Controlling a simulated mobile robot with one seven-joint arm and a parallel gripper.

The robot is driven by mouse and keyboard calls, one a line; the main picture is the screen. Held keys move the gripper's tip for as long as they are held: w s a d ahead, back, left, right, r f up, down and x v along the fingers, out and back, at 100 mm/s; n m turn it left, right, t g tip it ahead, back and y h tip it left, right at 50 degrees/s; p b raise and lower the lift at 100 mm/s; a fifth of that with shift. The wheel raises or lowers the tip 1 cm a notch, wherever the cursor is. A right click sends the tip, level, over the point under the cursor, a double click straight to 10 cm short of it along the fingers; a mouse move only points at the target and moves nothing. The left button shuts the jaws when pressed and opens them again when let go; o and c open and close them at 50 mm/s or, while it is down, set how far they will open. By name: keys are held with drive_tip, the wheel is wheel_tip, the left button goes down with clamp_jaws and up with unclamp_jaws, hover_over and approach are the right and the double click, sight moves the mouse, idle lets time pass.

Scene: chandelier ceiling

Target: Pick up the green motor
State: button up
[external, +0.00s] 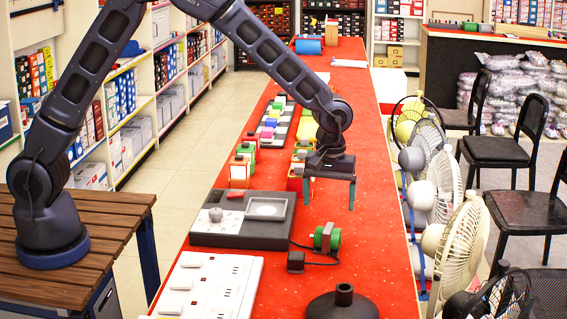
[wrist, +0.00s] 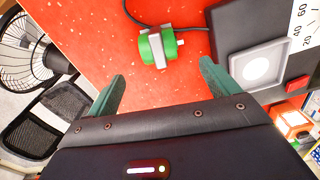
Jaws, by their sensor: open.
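The green motor (external: 327,238) lies on the red table, a small green cylinder with a pale metal band and a dark cable. In the wrist view the motor (wrist: 160,47) lies ahead of my fingers, between their lines and apart from both. My gripper (external: 330,192) points down above the table, behind the motor in the external view. In the wrist view my gripper (wrist: 162,85) has its two green fingers spread wide with nothing between them.
A white power strip (external: 208,287) and a dark round base (external: 343,304) are at the front. Fans (external: 460,245) stand along the right edge. Red table surface around the motor is partly clear.

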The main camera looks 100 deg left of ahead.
sight(329, 227)
wheel_tip(329, 227, down, 5)
drive_tip(key=shift+r, duration=0.1)
drive_tip(key=shift+d+f, duration=0.2)
drive_tip(key=shift+f, duration=2.75)
drive_tip(key=shift+c, duration=0.2)
drive_tip(key=shift+w, duration=0.1)
drive_tip(key=c, duration=1.4)
